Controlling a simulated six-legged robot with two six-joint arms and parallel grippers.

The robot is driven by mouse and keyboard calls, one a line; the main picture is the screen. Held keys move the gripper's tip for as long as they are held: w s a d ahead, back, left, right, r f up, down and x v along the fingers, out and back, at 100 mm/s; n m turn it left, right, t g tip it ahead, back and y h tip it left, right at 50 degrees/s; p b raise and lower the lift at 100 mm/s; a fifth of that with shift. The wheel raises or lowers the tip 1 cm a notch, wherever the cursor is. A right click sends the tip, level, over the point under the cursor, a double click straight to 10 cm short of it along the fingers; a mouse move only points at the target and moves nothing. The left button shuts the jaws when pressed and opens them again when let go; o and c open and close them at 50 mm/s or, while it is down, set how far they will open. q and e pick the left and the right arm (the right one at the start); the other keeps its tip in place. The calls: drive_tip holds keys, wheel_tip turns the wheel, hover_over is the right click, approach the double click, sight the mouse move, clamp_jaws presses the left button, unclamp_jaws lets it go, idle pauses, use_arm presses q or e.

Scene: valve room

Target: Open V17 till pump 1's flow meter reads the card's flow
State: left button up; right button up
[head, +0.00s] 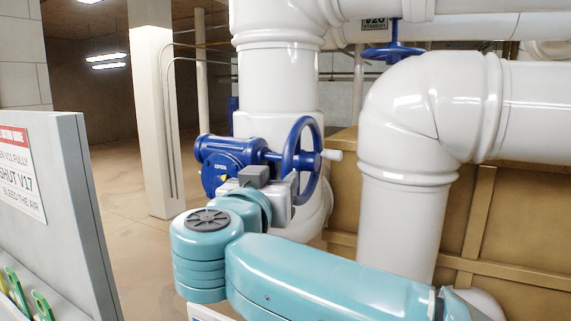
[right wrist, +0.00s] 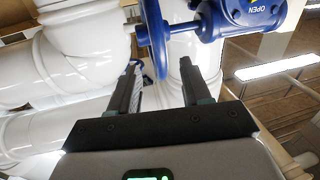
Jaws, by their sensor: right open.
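A blue valve handwheel (head: 301,160) with a pale crank knob stands in front of a white vertical pipe. Its blue gearbox (head: 222,165) is marked OPEN. No tag on it is readable, so I cannot tell if it is V17. My right gripper (head: 288,186) is at the wheel's lower near side, partly hidden by my arm. In the right wrist view the gripper (right wrist: 167,70) is open, and the wheel's rim (right wrist: 153,40) shows edge-on between the fingers. I cannot tell if they touch it. The flow meter and my left gripper are not in view.
A grey panel (head: 75,200) at left bears a sign (head: 18,172) reading SHUT V17 and BLEED THE AIR. Another blue handwheel (head: 392,52) sits upper right by a V20 STANDBY tag (head: 375,23). A thick white elbow pipe (head: 410,120) stands right. Floor lies open behind left.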

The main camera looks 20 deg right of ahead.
sight(288, 172)
drive_tip(key=x, duration=0.4)
drive_tip(key=shift+d+p, duration=0.4)
drive_tip(key=w, duration=0.1)
drive_tip(key=w+d, duration=0.1)
drive_tip(key=w+d+f, duration=0.1)
drive_tip(key=w, duration=0.1)
drive_tip(key=shift+f, duration=0.1)
drive_tip(key=shift+s+a+r, duration=0.35)
drive_tip(key=shift+s+r, duration=0.1)
drive_tip(key=shift+s, duration=0.3)
drive_tip(key=shift+s+a+r, duration=0.1)
drive_tip(key=shift+s+r, duration=0.15)
drive_tip(key=shift+s, duration=0.3)
drive_tip(key=shift+w+d+f, duration=0.15)
drive_tip(key=shift+w+d, duration=0.05)
drive_tip(key=shift+d, duration=0.05)
drive_tip(key=shift+w+d+f, duration=0.1)
drive_tip(key=shift+w+f, duration=0.1)
drive_tip(key=shift+w, duration=0.35)
drive_tip(key=shift+w+d+f, duration=0.15)
drive_tip(key=shift+w+f, duration=0.1)
drive_tip(key=shift+w, duration=0.25)
drive_tip(key=c, duration=0.8)
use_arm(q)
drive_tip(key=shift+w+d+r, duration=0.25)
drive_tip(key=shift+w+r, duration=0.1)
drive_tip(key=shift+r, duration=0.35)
use_arm(e)
drive_tip(key=shift+s, duration=0.15)
clamp_jaws()
